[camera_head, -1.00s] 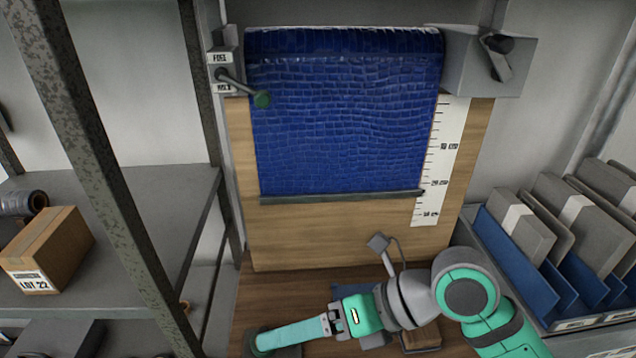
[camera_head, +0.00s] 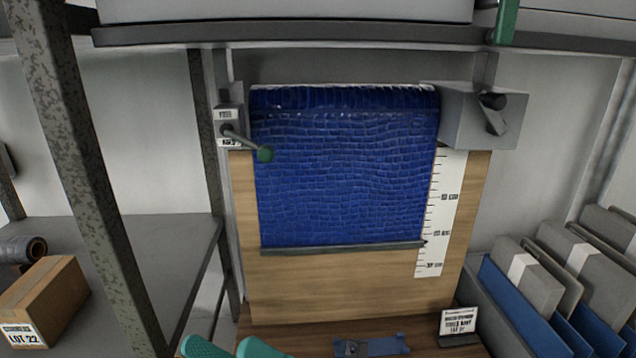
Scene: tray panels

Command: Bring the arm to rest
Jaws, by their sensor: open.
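The tips of two teal fingers of my gripper (camera_head: 232,347) show at the bottom edge, left of centre. They stand apart with nothing visible between them. The rest of my arm is out of view. Beyond the gripper, a blue scaly-textured sheet (camera_head: 345,175) hangs from a roller against a wooden board (camera_head: 350,285), with a dark bar (camera_head: 340,249) along its lower edge. A crank with a green knob (camera_head: 264,155) is at the sheet's upper left, clear of the gripper.
A ruler strip (camera_head: 440,215) and a grey box with a lever (camera_head: 485,115) are on the right. An overhead shelf (camera_head: 300,32) crosses the top. A rack with a carton (camera_head: 50,300) stands left, blue dividers (camera_head: 520,310) right. A small sign (camera_head: 458,322) stands on the wooden surface.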

